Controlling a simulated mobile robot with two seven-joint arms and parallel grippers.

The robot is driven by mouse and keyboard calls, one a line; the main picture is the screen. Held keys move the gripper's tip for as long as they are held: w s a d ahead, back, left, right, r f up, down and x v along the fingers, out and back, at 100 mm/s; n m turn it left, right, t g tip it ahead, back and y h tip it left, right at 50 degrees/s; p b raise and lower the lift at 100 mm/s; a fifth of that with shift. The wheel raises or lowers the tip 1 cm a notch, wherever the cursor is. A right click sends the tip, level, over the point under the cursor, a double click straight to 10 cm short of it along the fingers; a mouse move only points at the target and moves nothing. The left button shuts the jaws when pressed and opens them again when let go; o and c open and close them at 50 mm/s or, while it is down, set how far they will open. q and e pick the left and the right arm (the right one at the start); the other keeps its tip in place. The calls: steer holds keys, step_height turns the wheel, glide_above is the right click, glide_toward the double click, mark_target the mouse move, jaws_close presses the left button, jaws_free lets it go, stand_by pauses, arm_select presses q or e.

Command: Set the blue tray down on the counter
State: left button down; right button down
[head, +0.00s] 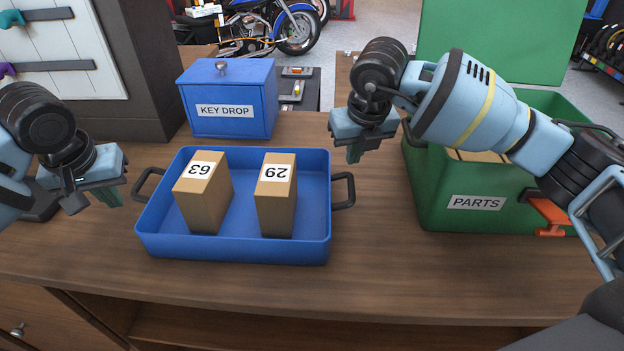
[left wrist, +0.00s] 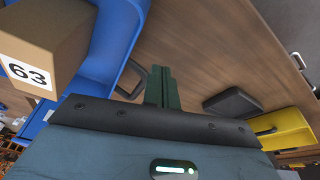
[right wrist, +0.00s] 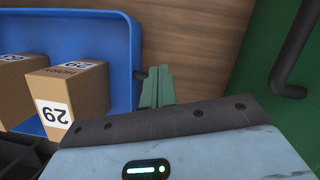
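The blue tray (head: 235,248) rests flat on the wooden counter (head: 390,262), with a black handle at each end. Two upright cardboard boxes stand in it, box 63 (head: 204,200) and box 29 (head: 276,205). My left gripper (head: 108,197) is left of the tray's left handle (head: 147,186), apart from it; its green fingers (left wrist: 162,90) look closed together and empty. My right gripper (head: 353,155) is above and behind the right handle (head: 344,190); its fingers (right wrist: 157,88) also look closed and empty. They partly hide that handle in the right wrist view.
A blue key drop box (head: 228,100) stands behind the tray. A green parts bin (head: 470,180) with an open lid stands to the right. A yellow object (left wrist: 285,130) shows in the left wrist view. The counter front is clear.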

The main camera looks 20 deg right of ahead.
arm_select(q)
steer(key=c, duration=1.7)
jaws_free()
steer(key=shift+a, duration=0.1)
arm_select(e)
steer(key=c, duration=2.1)
jaws_free()
steer(key=shift+d, duration=0.1)
steer(key=shift+c, duration=0.2)
steer(key=o, duration=0.4)
arm_select(q)
steer(key=v, duration=1.2)
arm_select(e)
steer(key=v, duration=1.2)
arm_select(q)
steer(key=shift+f, duration=0.15)
arm_select(e)
steer(key=shift+f, duration=0.1)
